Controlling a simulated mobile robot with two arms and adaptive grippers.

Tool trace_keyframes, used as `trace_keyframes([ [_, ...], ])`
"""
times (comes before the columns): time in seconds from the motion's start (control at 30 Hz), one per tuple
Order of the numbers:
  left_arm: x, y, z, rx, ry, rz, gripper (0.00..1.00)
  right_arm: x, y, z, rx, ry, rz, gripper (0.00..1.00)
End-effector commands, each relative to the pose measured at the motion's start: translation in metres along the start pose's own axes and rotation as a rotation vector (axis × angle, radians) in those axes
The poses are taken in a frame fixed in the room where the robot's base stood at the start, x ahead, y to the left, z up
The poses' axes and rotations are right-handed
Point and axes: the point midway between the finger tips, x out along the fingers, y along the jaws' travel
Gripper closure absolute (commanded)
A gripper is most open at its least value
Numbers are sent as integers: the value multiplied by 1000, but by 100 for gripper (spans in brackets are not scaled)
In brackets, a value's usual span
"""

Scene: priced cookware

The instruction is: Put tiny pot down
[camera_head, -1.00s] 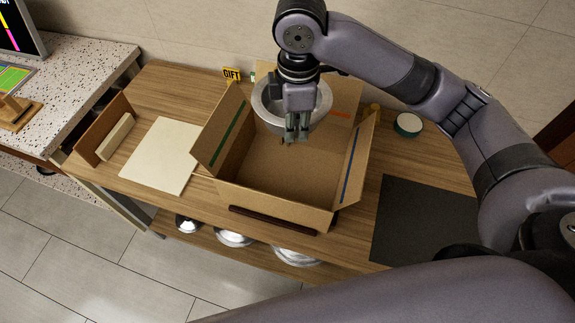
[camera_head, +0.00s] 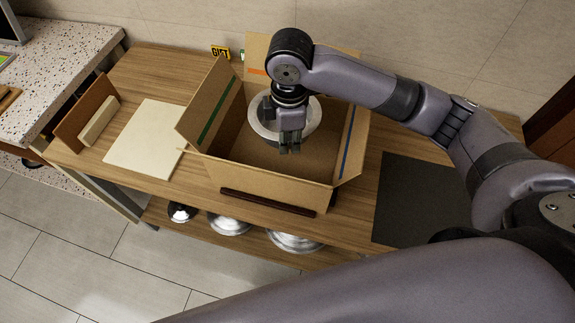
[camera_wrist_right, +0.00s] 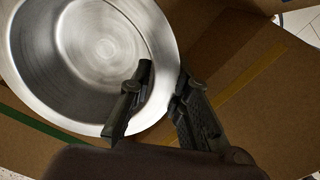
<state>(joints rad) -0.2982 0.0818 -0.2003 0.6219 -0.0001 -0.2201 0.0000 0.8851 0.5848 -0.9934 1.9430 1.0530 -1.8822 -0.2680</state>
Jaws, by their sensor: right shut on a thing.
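The tiny pot is a round metal pot (camera_head: 314,119) with a shiny inside. It is in the open cardboard box (camera_head: 270,183), toward the back; I cannot tell whether it touches the floor of the box. My right gripper (camera_head: 290,148) reaches down from above and is shut on the pot's rim. In the right wrist view the pot (camera_wrist_right: 85,50) fills the upper left, and the fingers (camera_wrist_right: 160,95) straddle its wall, one inside and one outside. My left gripper is not in view.
The box flaps stand open around the pot. A cream board (camera_head: 146,138) lies left of the box and a dark mat (camera_head: 412,200) lies right of it. A yellow GIFT sign (camera_head: 221,52) stands behind. Metal lids or bowls (camera_head: 229,224) sit on the lower shelf.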

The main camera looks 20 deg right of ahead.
Motion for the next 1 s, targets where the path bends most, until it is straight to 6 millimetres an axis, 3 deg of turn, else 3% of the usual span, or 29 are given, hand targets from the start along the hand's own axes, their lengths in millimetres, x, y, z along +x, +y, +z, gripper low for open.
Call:
trace_keyframes([
  [0.1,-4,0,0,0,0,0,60,32,-2,1,2,-3,-4,100],
  [0.3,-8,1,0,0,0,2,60,76,-3,1,1,-2,-2,100],
  [0.77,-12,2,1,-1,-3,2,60,129,-4,0,1,-1,0,100],
  [1.0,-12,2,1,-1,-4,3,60,134,-4,0,0,0,2,100],
])
